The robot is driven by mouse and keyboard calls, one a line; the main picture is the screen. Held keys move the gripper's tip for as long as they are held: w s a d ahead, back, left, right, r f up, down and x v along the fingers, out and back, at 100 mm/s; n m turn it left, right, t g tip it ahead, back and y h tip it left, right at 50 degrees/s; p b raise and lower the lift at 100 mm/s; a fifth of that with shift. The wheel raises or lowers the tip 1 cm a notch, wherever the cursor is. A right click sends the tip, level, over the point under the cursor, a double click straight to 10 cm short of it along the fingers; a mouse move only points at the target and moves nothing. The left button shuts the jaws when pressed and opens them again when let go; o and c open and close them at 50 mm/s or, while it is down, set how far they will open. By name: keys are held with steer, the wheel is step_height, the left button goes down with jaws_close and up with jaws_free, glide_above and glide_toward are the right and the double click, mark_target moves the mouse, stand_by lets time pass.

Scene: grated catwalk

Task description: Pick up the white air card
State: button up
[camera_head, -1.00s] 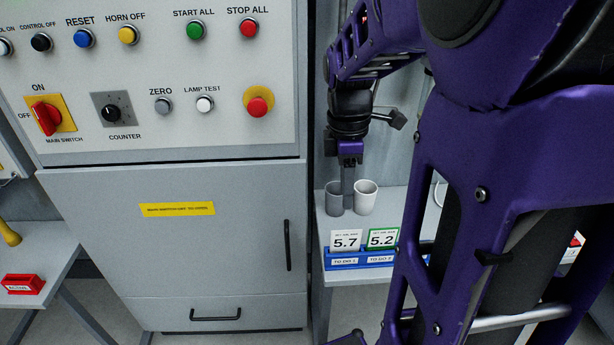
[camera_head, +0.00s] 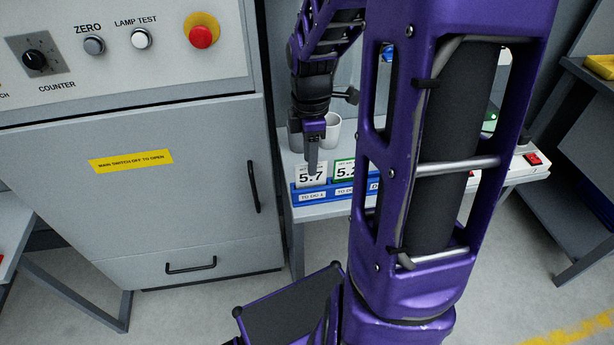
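A white card marked 5.7 (camera_head: 303,178) stands upright in a blue holder (camera_head: 307,197) on a shelf. Its slot label looks like "TO DO 1". A green-edged card marked 5.2 (camera_head: 344,170) stands just to its right, partly hidden by my arm. My gripper (camera_head: 313,166) points down, and its finger overlaps the upper part of the 5.7 card in this view. I cannot tell whether it touches the card, or how wide its fingers are apart.
A white cup (camera_head: 333,131) and a grey cup (camera_head: 295,140) stand behind the gripper. A grey control cabinet (camera_head: 130,205) fills the left. My arm hides the holder's right part. A white power strip with a red switch (camera_head: 532,159) lies farther right.

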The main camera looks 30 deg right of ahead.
mark_target(311, 181)
steer(key=f+b, duration=0.1)
steer(key=f, duration=0.4)
steer(key=shift+s+f+b, duration=0.2)
steer(key=shift+b, duration=0.1)
jaws_close()
